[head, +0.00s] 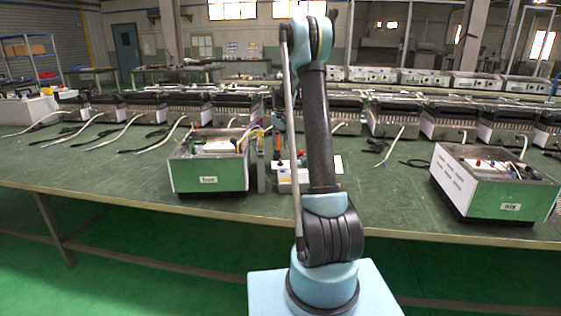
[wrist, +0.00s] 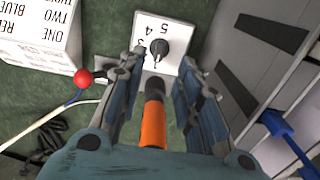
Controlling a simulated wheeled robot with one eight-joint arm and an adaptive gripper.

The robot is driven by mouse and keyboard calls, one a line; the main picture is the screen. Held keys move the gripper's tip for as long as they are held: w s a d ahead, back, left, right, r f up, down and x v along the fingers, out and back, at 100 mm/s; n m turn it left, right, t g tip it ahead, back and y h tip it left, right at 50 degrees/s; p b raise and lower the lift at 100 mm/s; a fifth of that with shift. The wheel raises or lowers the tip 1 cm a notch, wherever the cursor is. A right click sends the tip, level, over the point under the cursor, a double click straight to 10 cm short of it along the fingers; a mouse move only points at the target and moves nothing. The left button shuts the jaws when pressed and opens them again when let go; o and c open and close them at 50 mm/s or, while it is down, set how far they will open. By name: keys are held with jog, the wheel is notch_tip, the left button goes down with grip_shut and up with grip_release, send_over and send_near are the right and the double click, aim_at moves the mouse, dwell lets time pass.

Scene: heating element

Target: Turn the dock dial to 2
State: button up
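The dial (wrist: 158,48) is a black knob on a white plate (wrist: 177,24) at the top middle of the wrist view. The numbers 5 and 4 show upside down on the plate, with a partly covered mark beside the left finger. I cannot tell which number the dial points to. My gripper (wrist: 162,62) is open, its two fingers apart on either side below the knob. An orange and black cylinder (wrist: 153,130) shows between the fingers; neither finger visibly touches it. In the head view my arm hides the gripper and the dial.
A red ball-topped part (wrist: 83,77) and a white box with printed words (wrist: 40,30) lie left of the gripper. A grey case (wrist: 235,90) is close on the right. Green-fronted units (head: 210,172) and (head: 490,190) stand on the green bench (head: 390,205).

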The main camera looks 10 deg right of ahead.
aim_at(280, 160)
notch_tip(280, 160, down, 9)
jog(key=shift+r, duration=0.2)
dwell(0.3)
grip_shut()
